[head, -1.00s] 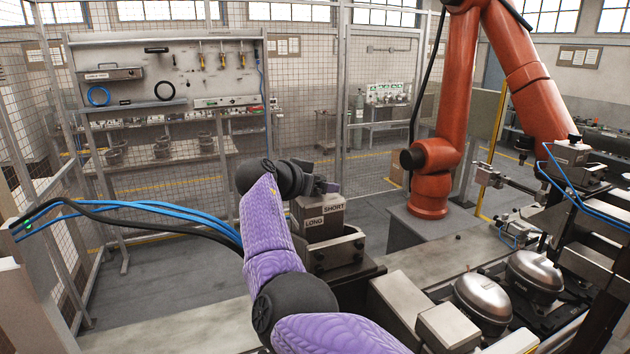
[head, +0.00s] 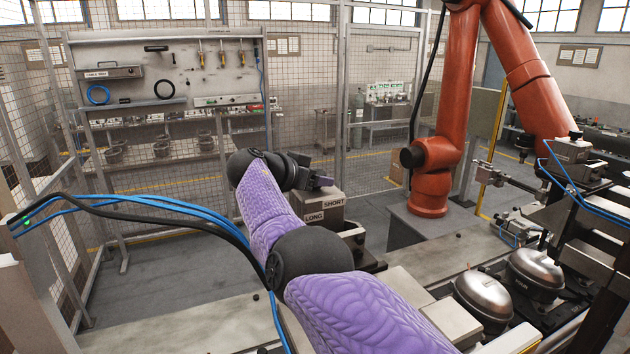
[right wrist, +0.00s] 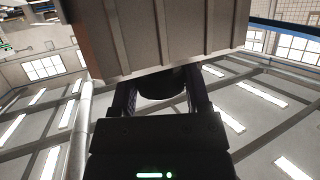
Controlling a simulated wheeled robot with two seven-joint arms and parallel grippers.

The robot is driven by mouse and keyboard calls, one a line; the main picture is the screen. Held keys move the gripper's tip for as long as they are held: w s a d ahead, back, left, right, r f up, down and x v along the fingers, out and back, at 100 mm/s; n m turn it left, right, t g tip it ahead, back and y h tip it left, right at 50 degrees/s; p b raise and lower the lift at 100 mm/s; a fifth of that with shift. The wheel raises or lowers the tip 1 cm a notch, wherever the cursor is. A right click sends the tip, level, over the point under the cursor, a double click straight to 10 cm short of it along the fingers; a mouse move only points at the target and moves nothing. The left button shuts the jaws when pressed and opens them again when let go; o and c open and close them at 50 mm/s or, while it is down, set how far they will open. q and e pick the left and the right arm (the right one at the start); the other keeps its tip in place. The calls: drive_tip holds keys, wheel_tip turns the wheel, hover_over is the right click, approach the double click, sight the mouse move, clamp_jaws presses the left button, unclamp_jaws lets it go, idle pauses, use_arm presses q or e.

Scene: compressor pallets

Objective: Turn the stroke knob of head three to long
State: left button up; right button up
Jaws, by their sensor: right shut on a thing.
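The grey head block (head: 318,209) with the plates LONG and SHORT stands at the middle of the head view, LONG on its left and SHORT on its right. My right gripper (head: 322,183) is at the upper back of this block. In the right wrist view a ribbed grey body (right wrist: 155,45) fills the top. There my right gripper (right wrist: 160,97) has its two fingers shut on a dark round knob (right wrist: 163,84) at the body's edge. The knob's pointer is hidden, so I cannot tell its setting. My left gripper is not in view.
An orange robot arm (head: 440,150) stands behind to the right. Rounded metal compressor shells (head: 484,298) sit at the lower right among fixtures. Blue and black hoses (head: 150,208) hang at the left. A mesh fence and a tool board (head: 170,75) are behind.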

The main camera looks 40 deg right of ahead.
drive_tip(key=o, duration=1.3)
drive_tip(key=shift+a, duration=0.25)
drive_tip(key=shift+f+b+v, duration=0.2)
drive_tip(key=shift+b+v, duration=1)
drive_tip(key=shift+b, duration=0.05)
drive_tip(key=b+v, duration=0.1)
drive_tip(key=v, duration=0.6)
drive_tip(key=shift+r+b, duration=0.25)
drive_tip(key=shift+b, duration=0.15)
